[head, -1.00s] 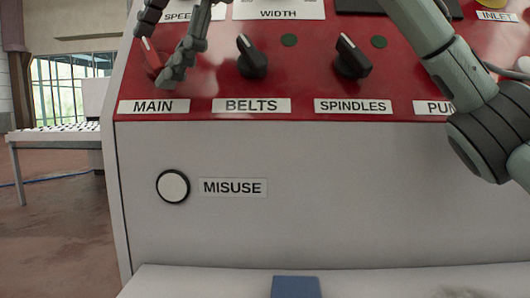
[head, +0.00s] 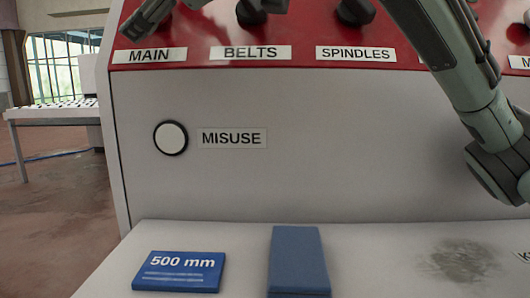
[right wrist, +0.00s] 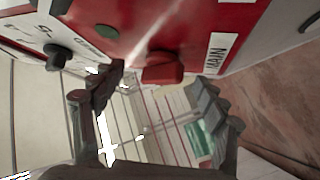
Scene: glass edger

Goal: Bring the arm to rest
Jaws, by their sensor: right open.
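My right arm (head: 455,70) comes in from the upper right of the head view. Part of my right gripper (head: 150,18) shows at the top left edge, above the MAIN label; the rest is cut off. In the right wrist view my right gripper (right wrist: 163,98) is open, its two dark fingers apart and nothing held between them. The red MAIN knob (right wrist: 163,72) appears just beyond the gap between the fingers; I cannot tell whether they touch it. My left gripper is not in view.
The red panel (head: 310,55) carries black BELTS (head: 250,14) and SPINDLES (head: 355,12) knobs. A white MISUSE button (head: 170,138) is below. A blue 500 mm card (head: 178,271) and blue block (head: 299,260) lie on the pale ledge (head: 370,240). Floor is open at left.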

